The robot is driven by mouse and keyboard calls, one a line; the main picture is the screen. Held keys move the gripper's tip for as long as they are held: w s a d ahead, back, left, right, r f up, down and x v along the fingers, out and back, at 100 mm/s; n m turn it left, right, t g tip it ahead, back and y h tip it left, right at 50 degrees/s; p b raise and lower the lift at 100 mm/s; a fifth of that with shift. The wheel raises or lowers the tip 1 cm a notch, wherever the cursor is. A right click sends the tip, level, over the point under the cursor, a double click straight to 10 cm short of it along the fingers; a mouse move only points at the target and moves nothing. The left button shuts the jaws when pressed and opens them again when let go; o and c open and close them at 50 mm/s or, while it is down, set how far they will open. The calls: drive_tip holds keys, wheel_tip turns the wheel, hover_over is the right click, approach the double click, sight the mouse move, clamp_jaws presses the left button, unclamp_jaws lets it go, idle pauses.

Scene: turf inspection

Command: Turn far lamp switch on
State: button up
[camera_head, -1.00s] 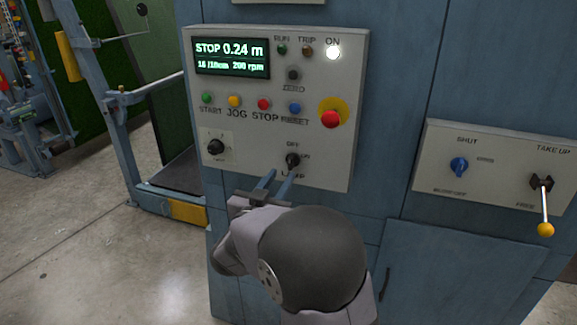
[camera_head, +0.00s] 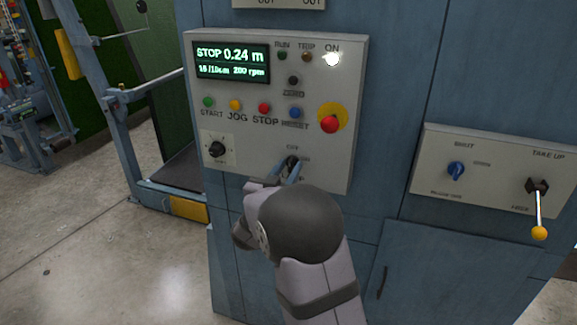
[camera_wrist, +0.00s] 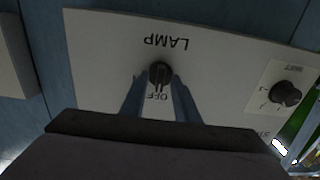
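The lamp switch (camera_head: 291,161) is a black rotary knob low on the grey control panel (camera_head: 335,65). It also shows upside down in the wrist view (camera_wrist: 160,73), between the words LAMP and OFF, with its bar lined up toward OFF. My gripper (camera_head: 288,170) is at the knob, its two blue fingers reaching up from below. In the wrist view the fingers of my gripper (camera_wrist: 160,84) stand apart, one on each side of the knob, with a gap visible. Contact is not clear. The ON label beside the knob is partly hidden.
Another black knob (camera_head: 217,149) sits to the left on the panel. Coloured buttons and a red emergency stop (camera_head: 330,124) are above. A second panel (camera_head: 500,180) to the right has a blue switch (camera_head: 455,170) and a yellow-tipped lever (camera_head: 539,232).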

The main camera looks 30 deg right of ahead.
drive_tip(key=shift+c, duration=0.3)
clamp_jaws()
drive_tip(key=shift+f+m+b, duration=0.1)
drive_tip(key=shift+m+b, duration=0.2)
drive_tip(key=shift+b, duration=0.25)
drive_tip(key=shift+f+m+b, duration=0.15)
drive_tip(key=shift+m+b, duration=0.75)
drive_tip(key=shift+b, duration=0.35)
drive_tip(key=m+b, duration=0.5)
drive_tip(key=b, duration=0.1)
drive_tip(key=shift+s+d+f+b, duration=0.1)
drive_tip(key=shift+d+b, duration=0.05)
drive_tip(key=shift+b, duration=0.25)
drive_tip(key=m+b, duration=0.6)
drive_tip(key=shift+m+b, duration=0.3)
drive_tip(key=shift+b, duration=0.1)
drive_tip(key=m+b, duration=0.3)
drive_tip(key=shift+m, duration=0.4)
drive_tip(key=shift+b, duration=0.35)
